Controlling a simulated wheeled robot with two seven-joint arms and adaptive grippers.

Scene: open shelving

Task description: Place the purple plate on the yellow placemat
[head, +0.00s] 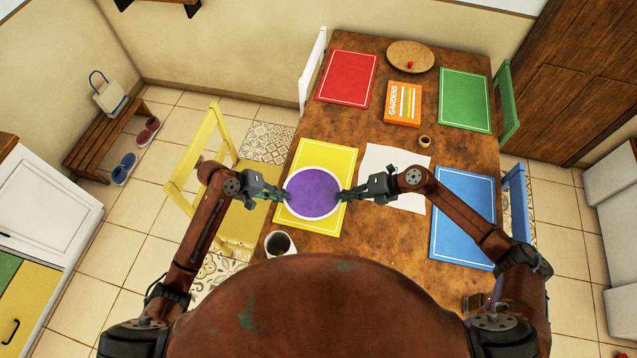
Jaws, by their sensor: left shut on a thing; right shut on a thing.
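The purple plate (313,193) has a white rim and appears over the yellow placemat (327,157) at the near left of the wooden table. Whether it touches the placemat or is held just above it, I cannot tell. My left gripper (281,195) is shut on the plate's left rim. My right gripper (346,196) is shut on its right rim. The plate looks about level and covers the middle of the placemat.
A white sheet (394,165) lies right of the yellow placemat, then a blue placemat (463,215). A dark-filled cup (279,244) stands near the plate. Red (347,77) and green (464,99) placemats, an orange book (403,103) and a round wooden board (410,52) lie farther back.

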